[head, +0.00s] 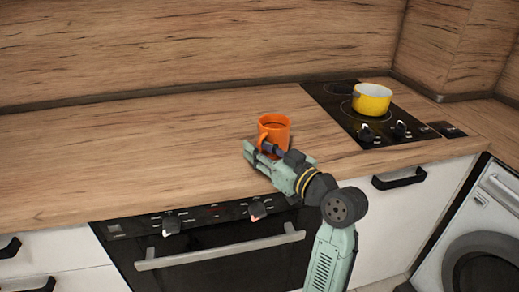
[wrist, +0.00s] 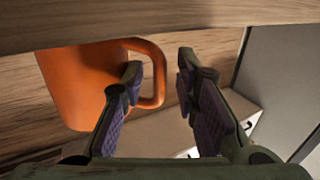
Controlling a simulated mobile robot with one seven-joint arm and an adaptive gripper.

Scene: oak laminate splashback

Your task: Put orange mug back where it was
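The orange mug (head: 280,127) stands upright on the wooden counter (head: 150,150), near its front edge and left of the hob. My gripper (head: 262,152) is at the near side of the mug, low beside its handle. In the wrist view the mug (wrist: 80,85) fills the left side, with its handle (wrist: 158,75) between the two fingers of my gripper (wrist: 160,68). The fingers are apart, with a gap on the right side of the handle. The left finger overlaps the mug and handle opening; whether it touches them I cannot tell.
A yellow pot (head: 371,100) stands on the black hob (head: 335,100) at the right. The oven (head: 220,248) with its knobs and bar handle is below the counter front. The counter left of the mug is clear. A wooden splashback (head: 200,45) rises behind.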

